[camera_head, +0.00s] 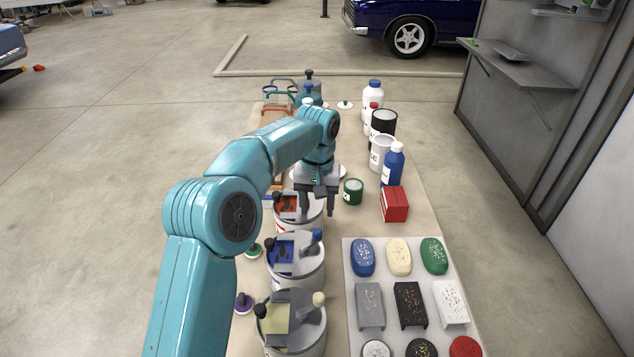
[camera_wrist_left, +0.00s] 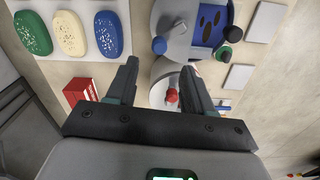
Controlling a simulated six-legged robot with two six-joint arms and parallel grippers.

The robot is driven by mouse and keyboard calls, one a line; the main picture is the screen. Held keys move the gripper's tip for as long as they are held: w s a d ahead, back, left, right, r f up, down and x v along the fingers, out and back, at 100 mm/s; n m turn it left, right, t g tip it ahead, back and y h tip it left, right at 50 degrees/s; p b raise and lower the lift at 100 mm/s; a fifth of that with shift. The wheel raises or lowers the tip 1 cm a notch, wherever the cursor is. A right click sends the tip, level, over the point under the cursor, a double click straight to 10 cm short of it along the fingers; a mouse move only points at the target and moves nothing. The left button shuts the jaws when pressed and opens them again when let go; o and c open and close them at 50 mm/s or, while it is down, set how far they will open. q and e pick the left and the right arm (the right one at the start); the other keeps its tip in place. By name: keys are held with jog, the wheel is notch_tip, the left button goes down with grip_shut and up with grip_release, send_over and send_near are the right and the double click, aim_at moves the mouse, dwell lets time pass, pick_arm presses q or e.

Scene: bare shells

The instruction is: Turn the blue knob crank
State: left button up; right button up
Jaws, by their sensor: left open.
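The blue knob (camera_head: 317,235) stands on the grey lid of the middle drum (camera_head: 310,278), whose opening is blue. In the left wrist view the blue knob (camera_wrist_left: 159,45) shows above the fingertips, with its drum lid (camera_wrist_left: 177,18) around it. My left gripper (camera_head: 319,211) is open and points down over the drum behind, the one with the red opening (camera_head: 287,206). In the left wrist view my left gripper (camera_wrist_left: 159,70) has a red knob (camera_wrist_left: 172,95) showing between its spread fingers. It is apart from the blue knob. My right gripper is not in view.
A nearer drum has a cream knob (camera_head: 319,299). A white board (camera_head: 350,270) with several coloured blocks lies to the right. A red box (camera_head: 394,204), a green can (camera_head: 353,191) and a blue bottle (camera_head: 393,166) stand right of the gripper.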

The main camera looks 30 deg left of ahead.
pick_arm(q)
notch_tip(320, 180, up, 8)
jog(key=p, duration=0.1)
jog(key=shift+f, duration=0.15)
jog(key=shift+p, duration=0.3)
